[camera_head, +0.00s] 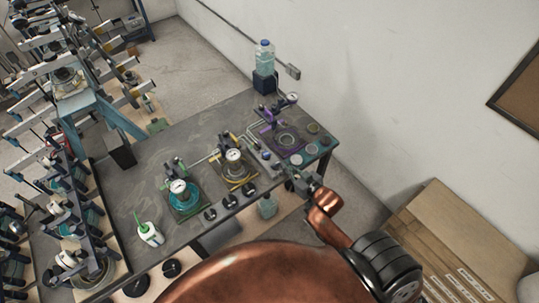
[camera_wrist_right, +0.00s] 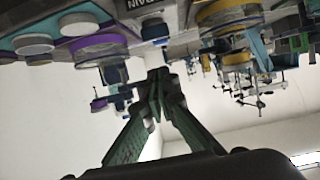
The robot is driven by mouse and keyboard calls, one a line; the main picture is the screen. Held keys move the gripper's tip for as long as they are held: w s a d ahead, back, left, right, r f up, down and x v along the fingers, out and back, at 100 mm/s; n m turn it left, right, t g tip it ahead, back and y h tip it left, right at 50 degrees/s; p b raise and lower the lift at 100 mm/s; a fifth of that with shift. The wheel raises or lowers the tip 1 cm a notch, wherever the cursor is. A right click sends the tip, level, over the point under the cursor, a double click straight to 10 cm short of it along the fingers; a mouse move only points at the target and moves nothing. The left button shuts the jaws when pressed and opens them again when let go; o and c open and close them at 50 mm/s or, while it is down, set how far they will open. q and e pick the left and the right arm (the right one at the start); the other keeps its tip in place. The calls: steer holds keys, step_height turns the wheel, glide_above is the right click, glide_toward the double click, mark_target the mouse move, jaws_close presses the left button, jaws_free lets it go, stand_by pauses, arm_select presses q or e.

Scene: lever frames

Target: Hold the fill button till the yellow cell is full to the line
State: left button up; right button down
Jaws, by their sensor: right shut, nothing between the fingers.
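The yellow cell (camera_head: 238,172), a round clear vessel on a yellow-edged base with a gauge, stands in the middle of the bench. It also shows in the wrist view (camera_wrist_right: 229,14); its liquid level and line are too small to read. My right gripper (camera_head: 290,172) is at the bench's front edge, right of the yellow cell and in front of the purple cell. In the wrist view its fingertips (camera_wrist_right: 158,76) are together and empty, just short of a small dark round part (camera_wrist_right: 155,31) on the panel edge. I cannot tell whether this is the fill button, or whether they touch.
The purple cell (camera_head: 287,141) stands to the right, with pale discs (camera_head: 297,159) beside it. The teal cell (camera_head: 183,199) stands to the left, near a white bottle (camera_head: 150,234). A water bottle (camera_head: 264,56) stands at the back. Lever frames crowd the far left.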

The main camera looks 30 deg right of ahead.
steer(key=shift+w+r+t+y, duration=0.5)
steer(key=shift+w+r+t, duration=0.3)
steer(key=shift+r, duration=0.25)
steer(key=shift+w, duration=0.15)
steer(key=p, duration=0.2)
glide_above(266, 154)
steer(key=v, duration=0.2)
steer(key=f, duration=0.2)
steer(key=shift+d+f, duration=0.2)
steer(key=shift+f, duration=0.15)
steer(key=f, duration=0.2)
steer(key=shift+s+f, duration=0.25)
steer(key=shift+f, duration=0.85)
